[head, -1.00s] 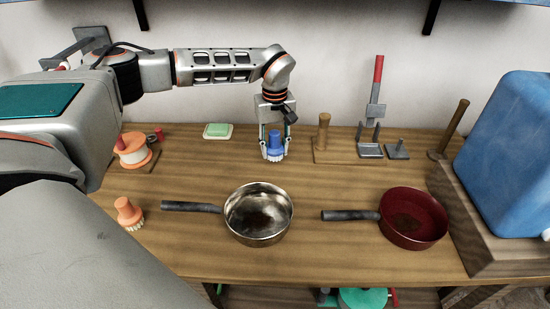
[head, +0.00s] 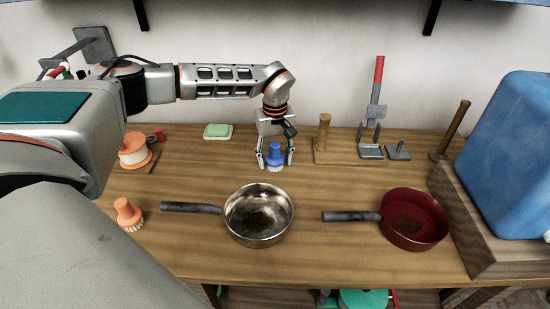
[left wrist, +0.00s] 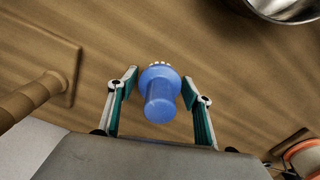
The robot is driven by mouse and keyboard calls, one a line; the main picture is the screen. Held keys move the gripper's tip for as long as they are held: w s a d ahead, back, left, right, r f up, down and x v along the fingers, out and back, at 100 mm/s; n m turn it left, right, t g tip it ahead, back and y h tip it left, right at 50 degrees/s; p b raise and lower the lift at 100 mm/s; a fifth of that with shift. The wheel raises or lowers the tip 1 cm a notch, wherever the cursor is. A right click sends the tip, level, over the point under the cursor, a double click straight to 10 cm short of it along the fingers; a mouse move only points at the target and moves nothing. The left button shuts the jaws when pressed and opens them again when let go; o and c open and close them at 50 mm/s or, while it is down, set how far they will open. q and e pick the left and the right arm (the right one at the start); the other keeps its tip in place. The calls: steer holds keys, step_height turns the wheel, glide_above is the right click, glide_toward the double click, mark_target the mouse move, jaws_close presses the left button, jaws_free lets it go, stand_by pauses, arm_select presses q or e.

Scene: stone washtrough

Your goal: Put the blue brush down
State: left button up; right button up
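The blue brush (head: 275,154) stands upright on the wooden worktop, bristles down, behind the steel pan. My left gripper (head: 275,158) is above and around it, with a finger on each side. The fingers are open, and a gap shows between each fingertip and the brush. The left wrist view shows the brush (left wrist: 160,92) between the spread fingers (left wrist: 160,88), with its pale bristles at the far side. My right gripper is not in view.
A steel pan (head: 258,228) and a red pan (head: 414,229) lie in front. An orange brush (head: 128,213) stands at left, a soap dish (head: 217,134) behind. A wooden post stand (head: 323,148) is right of the gripper. A blue container (head: 510,155) stands far right.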

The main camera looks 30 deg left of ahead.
arm_select(q)
step_height(320, 180, up, 11)
steer(key=shift+r+p, duration=0.1)
steer(key=shift+p, duration=0.5)
steer(key=shift+r, duration=0.55)
